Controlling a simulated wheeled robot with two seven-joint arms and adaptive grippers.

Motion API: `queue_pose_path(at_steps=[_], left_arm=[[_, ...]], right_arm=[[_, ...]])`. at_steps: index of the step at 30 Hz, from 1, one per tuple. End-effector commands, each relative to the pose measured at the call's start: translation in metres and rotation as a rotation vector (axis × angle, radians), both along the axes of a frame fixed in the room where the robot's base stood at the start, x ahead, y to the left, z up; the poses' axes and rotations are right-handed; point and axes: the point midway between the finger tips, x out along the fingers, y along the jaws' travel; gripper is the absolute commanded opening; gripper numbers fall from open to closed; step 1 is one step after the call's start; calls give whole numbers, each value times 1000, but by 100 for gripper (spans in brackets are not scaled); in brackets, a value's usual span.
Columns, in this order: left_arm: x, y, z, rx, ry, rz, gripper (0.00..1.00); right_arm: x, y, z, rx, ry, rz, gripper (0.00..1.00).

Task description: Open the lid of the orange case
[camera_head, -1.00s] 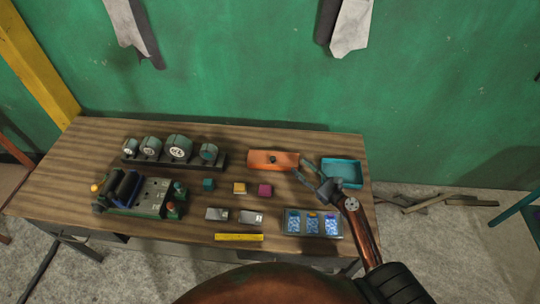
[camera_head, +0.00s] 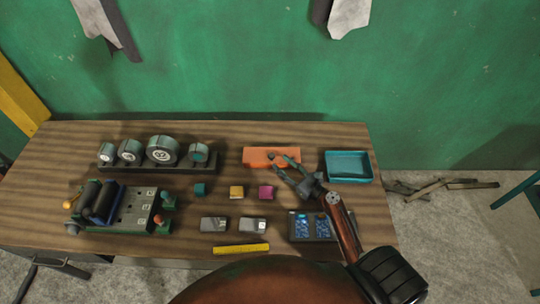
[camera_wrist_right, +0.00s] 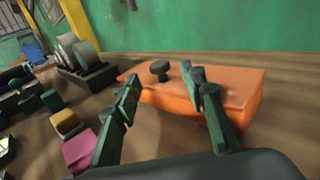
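The orange case (camera_head: 258,157) lies on the table toward the back, with its lid shut. A dark round knob stands on top of the lid, seen clearly in the right wrist view, where the case (camera_wrist_right: 235,88) fills the middle. My right gripper (camera_head: 281,163) is at the front right of the case, its fingers spread. In the wrist view the open fingers (camera_wrist_right: 163,88) point at the case, with the knob beyond and between them. Nothing is held. Whether a finger touches the case I cannot tell. My left gripper is not in view.
A teal tray (camera_head: 348,167) stands right of the case. A rack of round gauges (camera_head: 160,155) is to the left, with a device with black cylinders (camera_head: 115,207) before it. Small cubes (camera_head: 236,192), grey blocks (camera_head: 252,224), a yellow bar (camera_head: 241,249) and a compartment box (camera_head: 299,229) lie in front.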

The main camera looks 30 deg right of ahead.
Motion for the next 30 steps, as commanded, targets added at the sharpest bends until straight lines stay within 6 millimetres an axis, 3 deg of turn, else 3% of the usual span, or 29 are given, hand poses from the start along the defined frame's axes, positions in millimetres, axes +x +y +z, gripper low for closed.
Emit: queue_pose_path(at_steps=[12, 24, 30], left_arm=[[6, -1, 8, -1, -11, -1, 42], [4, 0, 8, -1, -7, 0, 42], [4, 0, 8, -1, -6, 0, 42]], right_arm=[[59, 15, 2, 0, -1, 1, 38], [67, 16, 2, 0, -1, 0, 38], [67, 16, 2, 0, -1, 0, 25]])
